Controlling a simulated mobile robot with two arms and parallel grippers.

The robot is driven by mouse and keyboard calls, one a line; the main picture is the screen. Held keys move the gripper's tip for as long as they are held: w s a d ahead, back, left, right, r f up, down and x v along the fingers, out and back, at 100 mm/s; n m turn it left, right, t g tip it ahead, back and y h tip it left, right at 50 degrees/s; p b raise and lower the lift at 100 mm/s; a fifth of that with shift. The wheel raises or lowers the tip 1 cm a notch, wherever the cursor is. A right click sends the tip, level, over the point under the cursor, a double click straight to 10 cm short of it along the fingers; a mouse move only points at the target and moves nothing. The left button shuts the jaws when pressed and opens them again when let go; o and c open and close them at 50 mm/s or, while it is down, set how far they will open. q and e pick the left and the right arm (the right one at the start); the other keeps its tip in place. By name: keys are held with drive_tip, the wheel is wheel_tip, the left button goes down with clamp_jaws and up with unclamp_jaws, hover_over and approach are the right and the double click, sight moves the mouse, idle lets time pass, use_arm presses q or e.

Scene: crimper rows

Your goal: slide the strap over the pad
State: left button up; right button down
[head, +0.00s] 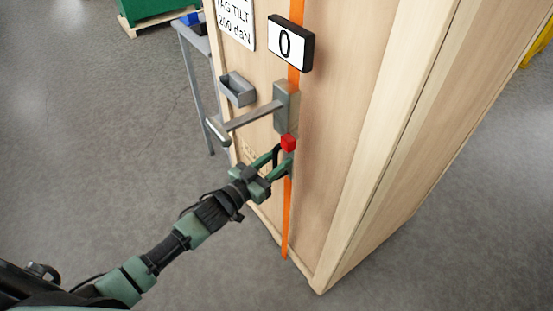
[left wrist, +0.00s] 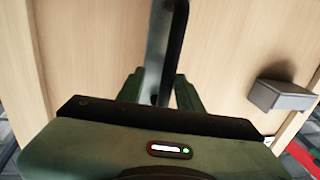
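An orange strap (head: 286,222) runs vertically down the wooden panel, behind a grey metal tool (head: 286,104) with a lever (head: 248,117) reaching left. I cannot tell which part is the pad. My left gripper (head: 281,159) is just below the red block, its fingers apart near the strap. In the left wrist view a dark grey bar (left wrist: 170,45) shows between the spread fingers; whether they touch it is unclear. My right gripper is out of view.
A grey open box (head: 237,90) is fixed to the panel at upper left; it also shows in the left wrist view (left wrist: 284,94). A white sign (head: 236,22) and a display reading 0 (head: 290,44) are above. Grey floor (head: 110,130) is clear at left.

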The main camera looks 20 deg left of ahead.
use_arm(q)
drive_tip(key=shift+a, duration=0.1)
drive_tip(key=shift+s+a+f, duration=0.1)
drive_tip(key=shift+s+a, duration=0.05)
drive_tip(key=shift+s, duration=0.05)
drive_tip(key=b+v, duration=0.1)
drive_tip(key=v, duration=0.6)
drive_tip(key=shift+s, duration=0.2)
drive_tip(key=s+a+f+n+g+y, duration=0.1)
drive_tip(key=s+a+f+g+y, duration=0.2)
drive_tip(key=f, duration=0.8)
drive_tip(key=s+a+f+n+g+y, duration=0.1)
drive_tip(key=s+a+f+y, duration=0.2)
drive_tip(key=f, duration=0.8)
drive_tip(key=s+a+f+n+g+y, duration=0.1)
drive_tip(key=s+a+f+g, duration=0.3)
drive_tip(key=f, duration=0.7)
drive_tip(key=s+d+f+g, duration=0.1)
drive_tip(key=s+f+g, duration=0.1)
drive_tip(key=s+f, duration=0.4)
drive_tip(key=s+d+f+g, duration=0.2)
drive_tip(key=s+f, duration=0.3)
drive_tip(key=s, duration=1)
drive_tip(key=s+d+f+g+y, duration=0.1)
drive_tip(key=s+d+f+g, duration=0.1)
drive_tip(key=s+f, duration=0.4)
drive_tip(key=s+g, duration=0.1)
drive_tip(key=s, duration=0.4)
drive_tip(key=shift+s+d+f, duration=0.2)
drive_tip(key=shift+s+f, duration=0.1)
